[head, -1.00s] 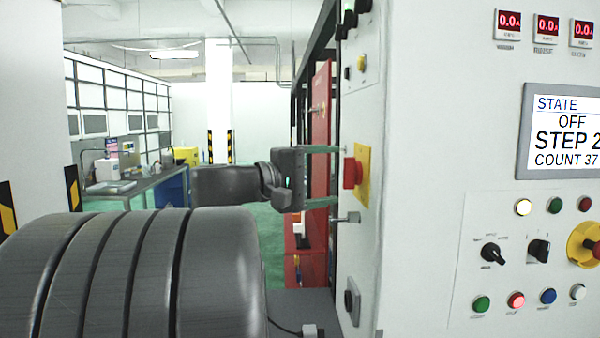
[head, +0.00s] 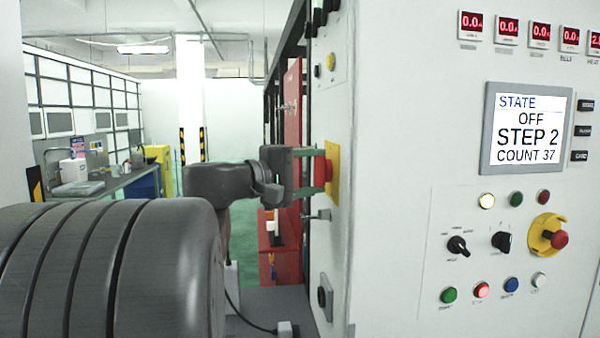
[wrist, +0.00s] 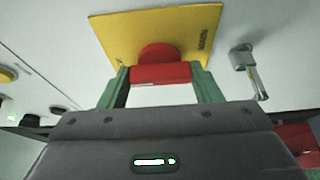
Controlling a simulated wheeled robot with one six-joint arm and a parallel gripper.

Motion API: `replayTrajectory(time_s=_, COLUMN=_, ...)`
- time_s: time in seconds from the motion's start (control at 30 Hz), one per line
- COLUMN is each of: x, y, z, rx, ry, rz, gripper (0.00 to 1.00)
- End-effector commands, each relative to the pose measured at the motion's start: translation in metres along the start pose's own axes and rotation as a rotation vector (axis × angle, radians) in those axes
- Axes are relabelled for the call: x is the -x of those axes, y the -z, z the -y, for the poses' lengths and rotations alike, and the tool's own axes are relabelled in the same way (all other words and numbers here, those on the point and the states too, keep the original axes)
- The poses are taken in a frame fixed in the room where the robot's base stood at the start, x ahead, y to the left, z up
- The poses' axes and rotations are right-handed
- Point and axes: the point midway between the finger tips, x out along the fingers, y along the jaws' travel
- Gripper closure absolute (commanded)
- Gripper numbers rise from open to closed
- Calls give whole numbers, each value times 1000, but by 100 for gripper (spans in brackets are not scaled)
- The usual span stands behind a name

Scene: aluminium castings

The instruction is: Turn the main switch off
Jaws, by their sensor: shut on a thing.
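The main switch is a red handle (head: 326,170) on a yellow plate (head: 334,174), mounted on the side face of the cabinet. It also shows in the wrist view as a red handle (wrist: 160,74) on the yellow plate (wrist: 125,35). My gripper (head: 314,171) has its green fingers on either side of the handle; in the wrist view my gripper (wrist: 160,85) is shut on it. In the wrist view the handle's bar lies across between the fingers. The display (head: 528,128) reads STATE OFF, STEP 2, COUNT 37.
The cabinet front (head: 400,130) carries knobs, lit buttons and a red emergency stop (head: 559,240) on a yellow ring. A metal door handle (head: 318,215) sticks out just below the switch, and also shows in the wrist view (wrist: 250,70). A workbench (head: 110,185) stands at the back left.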

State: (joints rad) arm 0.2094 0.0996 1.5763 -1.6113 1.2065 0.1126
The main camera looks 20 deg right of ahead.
Motion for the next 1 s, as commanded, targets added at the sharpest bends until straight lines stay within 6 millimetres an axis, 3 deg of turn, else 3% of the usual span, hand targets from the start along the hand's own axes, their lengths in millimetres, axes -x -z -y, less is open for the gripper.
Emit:
replayTrajectory(time_s=0.37, x=0, y=0, z=-4, rx=83, ry=36, rz=0, gripper=65)
replayTrajectory(time_s=1.0, x=0, y=2, z=-12, rx=603, ry=251, rz=0, gripper=65)
